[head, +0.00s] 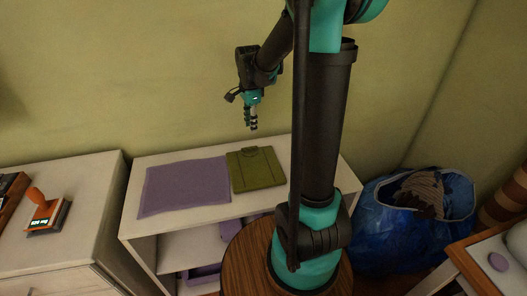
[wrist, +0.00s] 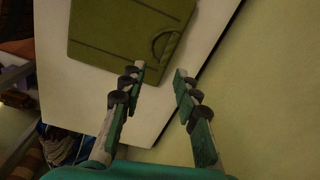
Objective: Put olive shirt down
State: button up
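The olive shirt (head: 256,170) is a flat, folded, squarish piece lying on top of the white shelf unit (head: 215,220), touching or very near the right edge of a purple cloth (head: 185,187). In the wrist view the olive shirt (wrist: 120,38) lies flat on the white top, with a curved detail near its corner. My gripper (head: 252,127) is above and behind the shirt, near the wall. In the wrist view my gripper (wrist: 159,70) is open, with its two fingers apart and nothing between them. The shirt is apart from the fingers.
A white cabinet at left holds an orange-handled stamp (head: 42,205). A blue bag (head: 385,235) with brown cloth inside stands on the right. A wooden-edged table (head: 470,268) is at lower right. Purple items (head: 205,272) sit on the lower shelf. The shelf top's front strip is bare.

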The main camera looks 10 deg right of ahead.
jog(key=s+d+f+n+t, duration=0.1)
jog(key=s+f+n+t, duration=0.1)
jog(key=s+n, duration=0.6)
jog(key=s+d+f+n+t, duration=0.1)
jog(key=s+f+n, duration=0.3)
jog(key=s+n, duration=0.4)
jog(key=s+d, duration=0.1)
jog(key=s, duration=0.2)
jog(key=shift+s+d+f+t, duration=0.2)
jog(key=shift+s+f+t, duration=0.1)
jog(key=shift+s+t, duration=0.1)
